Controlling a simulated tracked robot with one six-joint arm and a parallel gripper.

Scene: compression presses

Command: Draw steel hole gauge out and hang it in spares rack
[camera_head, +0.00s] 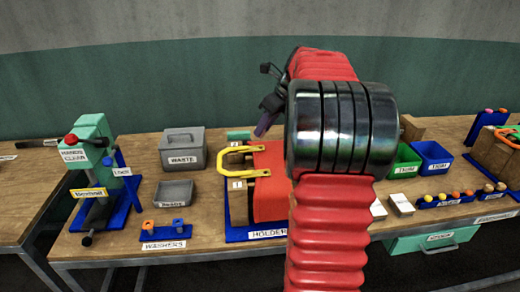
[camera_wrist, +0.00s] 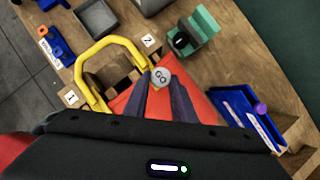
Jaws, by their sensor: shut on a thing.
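The steel hole gauge shows in the wrist view as a round grey disc marked GO (camera_wrist: 161,77). It sits between the tips of my gripper (camera_wrist: 165,92), which is shut on it, above a red surface and beside the yellow handle (camera_wrist: 82,72). The rest of the gauge is hidden by the fingers. In the head view my gripper (camera_head: 264,125) points down over the holder area, and I cannot make out the gauge. I cannot tell for certain which thing is the spares rack.
The yellow handle (camera_head: 222,157) curves beside wooden blocks and a red cover (camera_head: 268,182) on a blue base. A WASTE bin (camera_head: 184,149) and a grey tray (camera_head: 174,193) stand left. A green press (camera_head: 92,150) is farther left. A blue tray (camera_wrist: 236,120) lies right in the wrist view.

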